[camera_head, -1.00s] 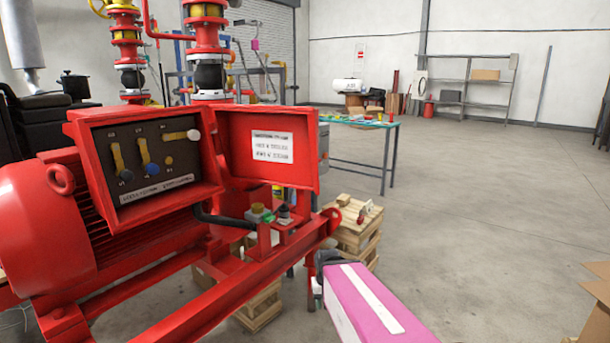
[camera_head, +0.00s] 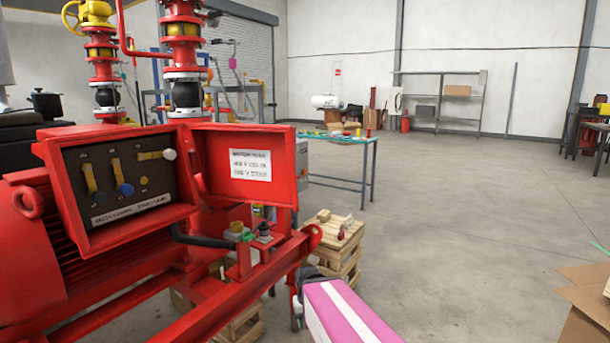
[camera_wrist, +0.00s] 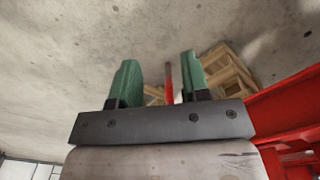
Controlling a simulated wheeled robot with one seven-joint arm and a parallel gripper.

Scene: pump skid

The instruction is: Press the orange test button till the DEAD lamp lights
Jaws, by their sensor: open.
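The red control box (camera_head: 48,150) stands on the pump skid with its lid (camera_head: 213,185) swung open. Its dark panel (camera_head: 110,205) has yellow levers, a blue knob (camera_head: 125,189) and a white knob (camera_head: 169,154). I cannot make out an orange test button or a DEAD lamp in either view. My arm's pink and white link shows at the lower middle in the head view, right of the skid. In the wrist view my gripper (camera_wrist: 160,82) has two green fingers, open and apart, with nothing between them, above the floor.
The red skid frame (camera_head: 205,312) runs beside my arm. Wooden crates (camera_head: 338,232) with small items on top stand behind it. A workbench (camera_head: 345,167) is farther back. Cardboard boxes (camera_head: 583,292) sit at lower right. The floor (camera_head: 455,220) between is clear.

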